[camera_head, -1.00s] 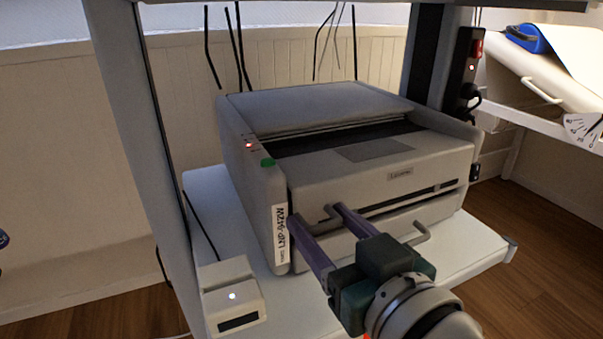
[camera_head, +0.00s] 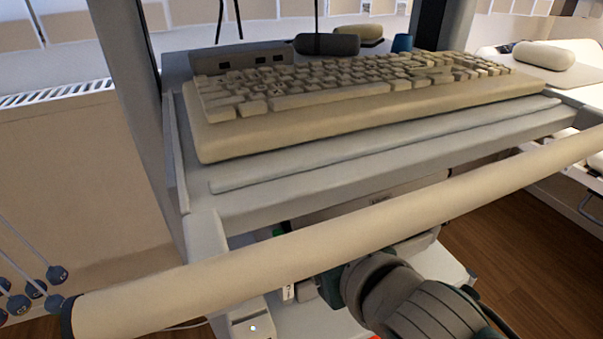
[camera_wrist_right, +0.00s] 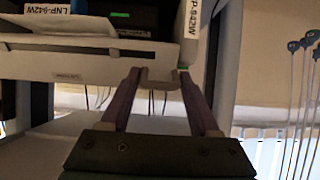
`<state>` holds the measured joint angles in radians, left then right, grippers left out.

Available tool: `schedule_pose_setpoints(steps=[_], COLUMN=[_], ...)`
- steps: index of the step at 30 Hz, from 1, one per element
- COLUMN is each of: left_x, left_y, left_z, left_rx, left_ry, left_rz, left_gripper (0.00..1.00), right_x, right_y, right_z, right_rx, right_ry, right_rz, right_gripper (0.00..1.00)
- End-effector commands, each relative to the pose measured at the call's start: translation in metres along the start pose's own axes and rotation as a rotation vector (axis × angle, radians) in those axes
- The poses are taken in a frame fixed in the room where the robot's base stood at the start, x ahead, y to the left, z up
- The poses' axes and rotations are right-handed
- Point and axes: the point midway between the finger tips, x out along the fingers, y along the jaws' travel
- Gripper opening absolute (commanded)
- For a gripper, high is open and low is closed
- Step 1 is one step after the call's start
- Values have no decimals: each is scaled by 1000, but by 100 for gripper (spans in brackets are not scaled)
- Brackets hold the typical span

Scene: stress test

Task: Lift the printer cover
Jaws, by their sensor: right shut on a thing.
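The printer is mostly hidden under a shelf in the head view. Part of its grey body (camera_head: 415,187) shows below the shelf, with a green button (camera_head: 278,233) at its left. In the right wrist view, the pale printer (camera_wrist_right: 90,64) fills the upper left, with an LNP-942W label (camera_wrist_right: 57,9). My right gripper (camera_wrist_right: 163,80) has its two purple fingers on either side of a small pale handle-like piece (camera_wrist_right: 158,75) and is shut on it. In the head view its fingers are hidden behind a cream bar. I cannot tell whether the cover is raised. My left gripper is not in view.
A cream keyboard (camera_head: 350,125) lies on the shelf (camera_head: 300,195) above the printer. A long cream bar (camera_head: 330,243) crosses in front of my right wrist. A small white device (camera_head: 250,326) stands low at left. Dark blue knobs on rods (camera_head: 57,274) are at far left.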

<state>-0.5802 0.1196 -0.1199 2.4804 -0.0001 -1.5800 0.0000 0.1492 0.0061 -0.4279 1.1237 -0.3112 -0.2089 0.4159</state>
Motion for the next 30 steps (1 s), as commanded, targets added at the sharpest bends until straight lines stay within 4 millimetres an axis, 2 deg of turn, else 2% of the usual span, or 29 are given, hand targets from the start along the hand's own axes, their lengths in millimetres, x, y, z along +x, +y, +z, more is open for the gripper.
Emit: schedule_pose_setpoints(steps=[1, 15, 16, 20, 27, 30], left_x=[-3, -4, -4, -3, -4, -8], left_y=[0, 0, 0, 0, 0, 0], left_z=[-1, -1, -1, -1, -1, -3], left_rx=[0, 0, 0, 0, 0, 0], left_ry=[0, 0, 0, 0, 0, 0], left_rz=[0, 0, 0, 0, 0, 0], left_gripper=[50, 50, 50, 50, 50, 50], right_x=[0, 0, 0, 0, 0, -7], right_y=[1, 1, 1, 1, 0, 0], right_z=[-9, -13, -13, -11, -8, -9], right_rx=[2, 1, 1, 1, 1, 1], right_ry=[16, 23, 23, 19, 13, 11], right_rz=[1, 0, 0, 0, -1, -1], right_gripper=[0, 0, 64, 78, 79, 79])
